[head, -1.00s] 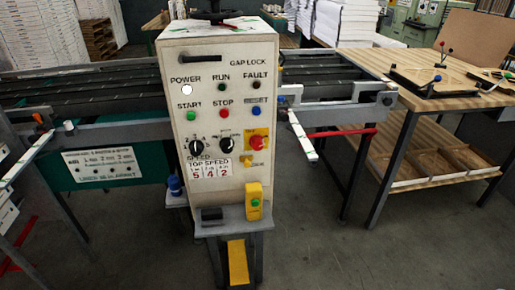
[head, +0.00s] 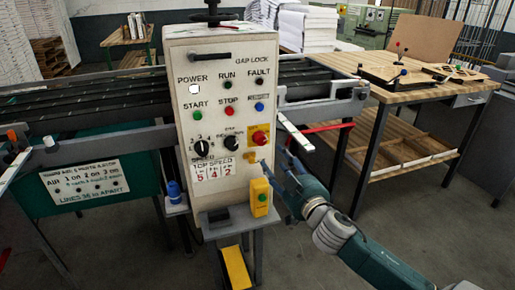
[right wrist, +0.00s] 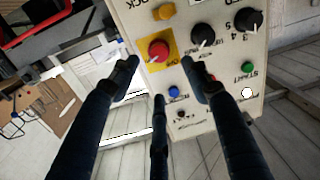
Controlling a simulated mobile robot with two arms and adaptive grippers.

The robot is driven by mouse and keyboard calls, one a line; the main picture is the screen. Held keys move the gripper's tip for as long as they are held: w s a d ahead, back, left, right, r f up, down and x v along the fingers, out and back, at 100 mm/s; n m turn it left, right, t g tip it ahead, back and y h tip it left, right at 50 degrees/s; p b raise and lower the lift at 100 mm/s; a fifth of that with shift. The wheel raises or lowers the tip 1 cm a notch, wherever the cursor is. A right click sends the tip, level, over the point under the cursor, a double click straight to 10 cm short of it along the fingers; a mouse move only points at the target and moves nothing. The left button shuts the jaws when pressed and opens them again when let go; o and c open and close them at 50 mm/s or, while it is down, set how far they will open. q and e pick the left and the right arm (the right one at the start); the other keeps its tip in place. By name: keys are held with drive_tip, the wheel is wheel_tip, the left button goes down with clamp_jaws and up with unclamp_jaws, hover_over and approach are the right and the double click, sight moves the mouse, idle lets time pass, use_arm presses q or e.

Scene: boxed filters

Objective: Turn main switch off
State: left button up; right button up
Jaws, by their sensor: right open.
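The control panel (head: 212,110) is a beige upright box with labelled lamps, buttons and knobs. A red knob on a yellow plate (head: 259,137) sits at its right; I take it for the main switch. The knob also shows in the right wrist view (right wrist: 158,50). The white POWER lamp (head: 195,88) is lit. My right gripper (head: 280,168) is just right of and below the knob, in front of the panel's right edge. In the right wrist view its fingers (right wrist: 160,68) are spread and empty, pointing toward the knob, apparently apart from it. My left gripper is not in view.
Two black dials (head: 231,142) sit left of the knob. A yellow box with a green button (head: 261,197) stands below on a small shelf. Machine rails (head: 330,100) extend behind the panel. A wooden table (head: 440,95) stands at the right. Floor is open at front right.

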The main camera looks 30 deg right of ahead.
sight(262, 142)
drive_tip(key=w, duration=0.3)
drive_tip(key=w+d+p, duration=0.1)
drive_tip(key=w, duration=0.2)
drive_tip(key=w+d, duration=0.1)
drive_tip(key=w, duration=0.2)
drive_tip(key=shift+r+p, duration=0.1)
drive_tip(key=shift+p, duration=0.2)
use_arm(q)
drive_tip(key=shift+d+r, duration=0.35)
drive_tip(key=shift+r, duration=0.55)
use_arm(e)
drive_tip(key=shift+w+d, duration=0.1)
drive_tip(key=shift+w, duration=0.7)
drive_tip(key=shift+c, duration=0.5)
